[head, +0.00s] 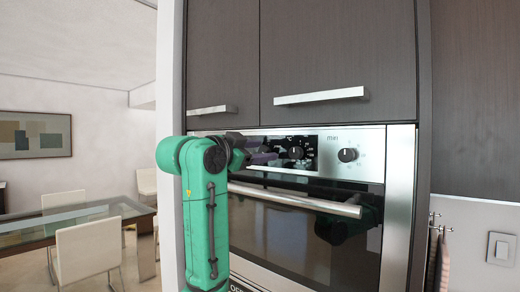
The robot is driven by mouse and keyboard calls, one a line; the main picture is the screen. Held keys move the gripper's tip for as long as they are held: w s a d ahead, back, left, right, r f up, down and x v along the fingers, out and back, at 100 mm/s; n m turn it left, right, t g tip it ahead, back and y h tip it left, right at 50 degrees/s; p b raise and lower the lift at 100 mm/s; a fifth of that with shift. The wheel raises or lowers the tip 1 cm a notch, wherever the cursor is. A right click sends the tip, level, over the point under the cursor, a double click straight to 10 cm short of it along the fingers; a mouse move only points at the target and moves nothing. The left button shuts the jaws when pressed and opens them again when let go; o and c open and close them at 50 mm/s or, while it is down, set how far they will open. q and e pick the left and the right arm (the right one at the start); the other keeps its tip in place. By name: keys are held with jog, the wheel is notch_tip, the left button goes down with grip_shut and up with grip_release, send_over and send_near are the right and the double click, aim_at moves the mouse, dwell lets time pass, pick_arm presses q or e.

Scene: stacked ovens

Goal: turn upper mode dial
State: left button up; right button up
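I cannot read which one is the mode dial. My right gripper is not in view.
The oven's long bar handle (300,202) runs below the panel across the dark glass door (310,235). A cabinet handle (318,96) juts out above. Towels hang at the right (437,262). A table (75,220) and chairs stand far left.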

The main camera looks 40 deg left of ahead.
pick_arm(q)
jog(key=shift+w, duration=0.1)
grip_shut()
jog(key=shift+n, duration=0.3)
jog(key=n, duration=0.4)
jog(key=shift+b, duration=0.3)
jog(key=n, duration=0.5)
jog(key=shift+a, duration=0.15)
jog(key=n+b, duration=0.1)
jog(key=n, duration=0.6)
jog(key=shift+f, duration=0.15)
jog(key=n, duration=0.3)
jog(key=shift+a+n+b, duration=0.1)
jog(key=shift+n+b, duration=0.2)
jog(key=shift+n, duration=0.1)
jog(key=shift+f+n, duration=0.1)
jog(key=shift+n, duration=1.6)
